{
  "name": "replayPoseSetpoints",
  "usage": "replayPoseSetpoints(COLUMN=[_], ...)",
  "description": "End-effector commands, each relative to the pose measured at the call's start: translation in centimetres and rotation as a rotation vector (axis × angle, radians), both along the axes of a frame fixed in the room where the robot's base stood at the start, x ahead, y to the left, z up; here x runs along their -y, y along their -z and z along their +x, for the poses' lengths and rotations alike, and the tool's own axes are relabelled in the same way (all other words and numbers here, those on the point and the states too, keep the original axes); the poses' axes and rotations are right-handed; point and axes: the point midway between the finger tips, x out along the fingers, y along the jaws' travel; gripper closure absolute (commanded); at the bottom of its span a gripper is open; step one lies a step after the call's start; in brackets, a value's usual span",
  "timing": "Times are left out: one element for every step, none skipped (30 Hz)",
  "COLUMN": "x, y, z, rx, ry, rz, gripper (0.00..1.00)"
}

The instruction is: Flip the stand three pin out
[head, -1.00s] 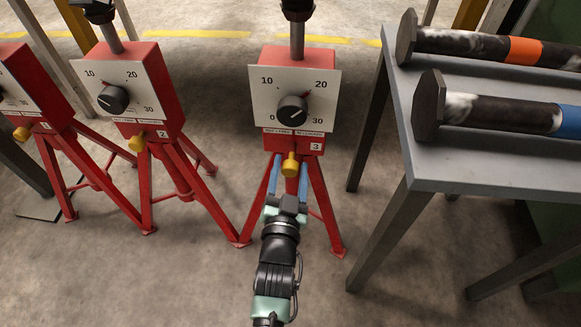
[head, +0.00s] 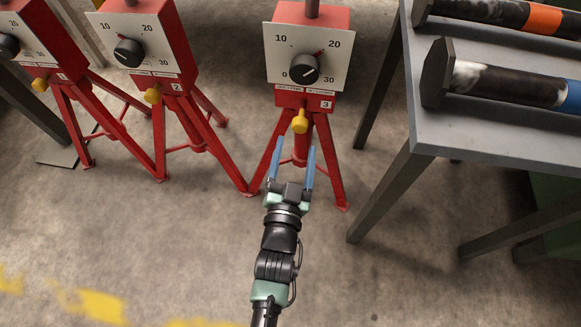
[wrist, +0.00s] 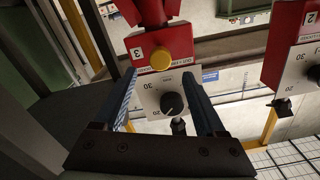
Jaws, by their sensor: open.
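Stand three (head: 308,60) is a red tripod stand with a white dial plate, a black knob and a "3" label. Its yellow pin (head: 300,121) sticks out at the front below the plate. My gripper (head: 294,146) has blue fingers, is open and empty, and is in front of and below the pin in the head view, apart from it. In the wrist view, upside down, stand three (wrist: 172,45) and its yellow pin (wrist: 161,59) show between and beyond the open fingers (wrist: 165,88).
Stands two (head: 165,50) and one (head: 50,45), also red with yellow pins, stand to the left. A grey table (head: 480,130) at right carries dark flanged rolls (head: 510,82), one with a blue band, one orange. Floor in front is clear.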

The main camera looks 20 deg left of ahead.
Motion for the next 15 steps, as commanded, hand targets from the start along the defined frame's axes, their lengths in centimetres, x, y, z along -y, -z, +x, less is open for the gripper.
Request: replayPoseSetpoints(x=[0.3,0.5,0.7,0.9,1.0,1.2,1.3,1.4,1.5,1.5,1.6,1.6,1.7,1.7,1.7], y=[-0.4,-0.3,-0.3,-0.3,-0.2,-0.2,-0.2,-0.1,-0.1,-0.1,-0.1,-0.1,-0.1,0.0,0.0], z=[-1.3,-1.9,-2.6,-3.1,-3.6,-4.1,-4.5,-4.8,-5.2,-5.4,-5.5,-5.7,-5.8,-5.8,-5.9], rx=[-0.004,-0.005,-0.004,-0.004,-0.004,-0.003,-0.003,-0.003,-0.002,-0.001,0.0,0.0,0.0,0.0,0.0], ry=[-0.002,-0.002,0.0,-0.001,-0.001,-0.001,0.0,0.0,0.0,0.0,0.0,0.0,0.0,0.0,0.0], rz=[-0.001,-0.001,-0.001,-0.001,-0.001,-0.001,-0.001,-0.001,-0.001,0.0,0.0,0.0,0.0,0.0,0.0], gripper=[0.27,0.27,0.27,0.27,0.27,0.27,0.27,0.27,0.27,0.27,0.27,0.27,0.27,0.27,0.27])
